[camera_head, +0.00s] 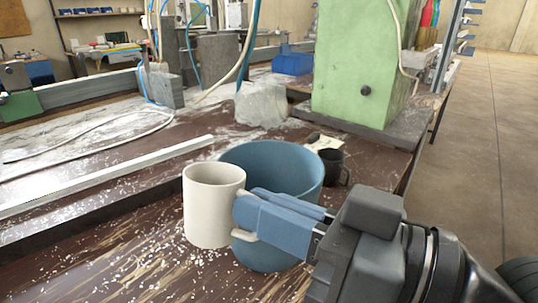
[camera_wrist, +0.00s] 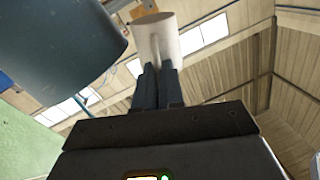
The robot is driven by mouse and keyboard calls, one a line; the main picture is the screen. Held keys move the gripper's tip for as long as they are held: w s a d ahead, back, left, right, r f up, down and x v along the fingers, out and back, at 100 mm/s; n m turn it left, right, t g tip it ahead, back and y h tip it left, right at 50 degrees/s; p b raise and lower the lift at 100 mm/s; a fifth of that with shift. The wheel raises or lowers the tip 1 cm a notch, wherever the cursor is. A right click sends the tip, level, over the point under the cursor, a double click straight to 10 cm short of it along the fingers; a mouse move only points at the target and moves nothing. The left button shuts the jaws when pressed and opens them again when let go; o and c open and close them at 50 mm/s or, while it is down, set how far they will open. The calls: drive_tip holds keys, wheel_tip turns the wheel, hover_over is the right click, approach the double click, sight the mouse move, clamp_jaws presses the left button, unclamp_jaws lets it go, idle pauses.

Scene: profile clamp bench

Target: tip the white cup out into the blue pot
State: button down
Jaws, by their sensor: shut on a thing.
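The white cup (camera_head: 212,205) is upright in the head view, left of and in front of the blue pot. My gripper (camera_head: 243,218) reaches in from the right and is shut on the cup at its right side. The wrist view shows the cup (camera_wrist: 157,36) between the two fingers (camera_wrist: 157,85). The blue pot (camera_head: 275,168) stands on the bench just behind the cup and fingers, its lower front partly hidden by them. The pot also shows dark in the wrist view (camera_wrist: 55,50). The inside of the cup is not clearly visible.
A black mug (camera_head: 333,166) stands close behind the pot on the right. A green machine column (camera_head: 355,65) rises behind it. A pale metal rail (camera_head: 105,175) runs along the bench at left. White chips litter the brown bench top (camera_head: 130,255) at front.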

drive_tip(key=w+r+m+p, duration=0.1)
drive_tip(key=m+p, duration=0.2)
drive_tip(key=p, duration=0.1)
drive_tip(key=w+d+m+p, duration=0.1)
drive_tip(key=w+m+p, duration=0.1)
drive_tip(key=m+p, duration=0.2)
drive_tip(key=w+d+r+m+p, duration=0.1)
drive_tip(key=m+p, duration=0.2)
drive_tip(key=p, duration=0.1)
drive_tip(key=shift+w+d+r, duration=0.15)
drive_tip(key=shift+r, duration=0.2)
drive_tip(key=shift+w+r+m+p, duration=0.1)
drive_tip(key=shift+r+m+p, duration=0.05)
drive_tip(key=shift+m+p, duration=0.65)
drive_tip(key=shift+w+d+m+p, duration=0.5)
drive_tip(key=shift+w+m+p, duration=0.35)
drive_tip(key=shift+m+p, duration=0.2)
drive_tip(key=shift+w+d+f+m+p, duration=0.1)
drive_tip(key=shift+f+m+p, duration=0.35)
drive_tip(key=shift+m+p, duration=0.15)
